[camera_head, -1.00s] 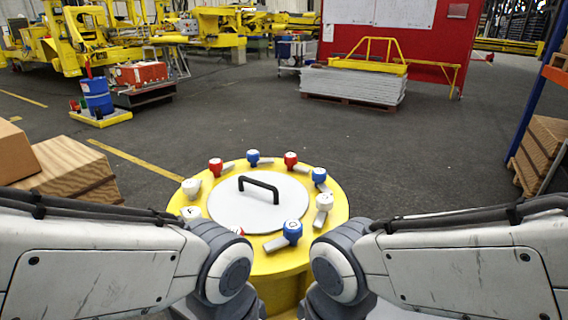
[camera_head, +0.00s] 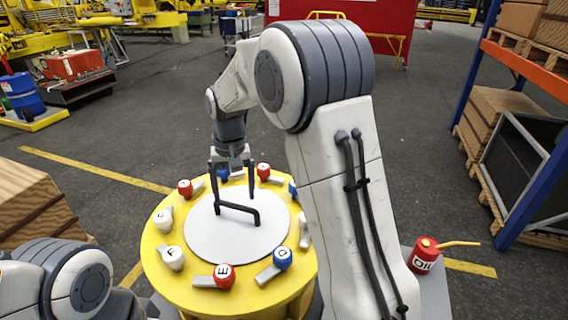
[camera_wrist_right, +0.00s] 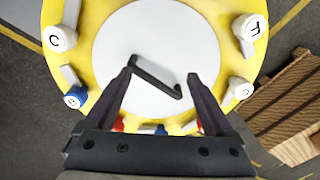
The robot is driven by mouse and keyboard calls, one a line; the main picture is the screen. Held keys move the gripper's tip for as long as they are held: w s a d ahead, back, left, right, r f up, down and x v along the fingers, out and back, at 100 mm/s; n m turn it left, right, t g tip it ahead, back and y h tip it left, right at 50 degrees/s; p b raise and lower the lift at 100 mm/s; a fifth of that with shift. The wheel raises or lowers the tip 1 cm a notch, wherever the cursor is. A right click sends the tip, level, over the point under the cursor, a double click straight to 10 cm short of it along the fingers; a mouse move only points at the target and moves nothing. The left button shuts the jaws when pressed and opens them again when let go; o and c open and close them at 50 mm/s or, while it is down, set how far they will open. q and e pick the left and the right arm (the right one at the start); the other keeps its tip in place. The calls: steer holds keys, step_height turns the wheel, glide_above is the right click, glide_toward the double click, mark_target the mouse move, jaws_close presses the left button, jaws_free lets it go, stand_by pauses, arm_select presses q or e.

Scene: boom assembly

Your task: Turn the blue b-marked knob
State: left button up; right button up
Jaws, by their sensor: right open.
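The blue knob that appears to bear a B (camera_wrist_right: 74,98) is at the left of the right wrist view, on the yellow ring. In the head view this blue knob (camera_head: 293,189) is at the ring's right side, partly hidden by my right arm. My right gripper (camera_head: 234,197) points down over the white disc, its fingers open around empty space near the black handle. In the right wrist view the open gripper (camera_wrist_right: 161,76) has its fingertips over the disc, apart from the blue B knob. My left gripper is out of view; only part of its arm shows lower left.
The yellow round stand (camera_head: 155,275) carries several lettered knobs, including a blue D knob (camera_head: 282,258) and a white C knob (camera_wrist_right: 57,40). The black handle (camera_head: 238,211) rises from the disc. A red oil can (camera_head: 424,256) stands right. Wooden boxes (camera_head: 40,205) stand left.

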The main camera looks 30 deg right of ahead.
steer(key=w+d+m+p, duration=0.2)
steer(key=w+d+m, duration=0.1)
steer(key=d, duration=0.8)
steer(key=w+d+m+p, duration=0.2)
steer(key=w+d+m, duration=0.15)
steer(key=d, duration=0.75)
step_height(320, 180, down, 9)
steer(key=p, duration=0.2)
steer(key=shift+a+f+p, duration=0.1)
steer(key=shift+f+p, duration=0.1)
steer(key=shift+p, duration=0.15)
steer(key=shift+w+f, duration=0.1)
steer(key=shift+f, duration=0.7)
steer(key=c, duration=1.4)
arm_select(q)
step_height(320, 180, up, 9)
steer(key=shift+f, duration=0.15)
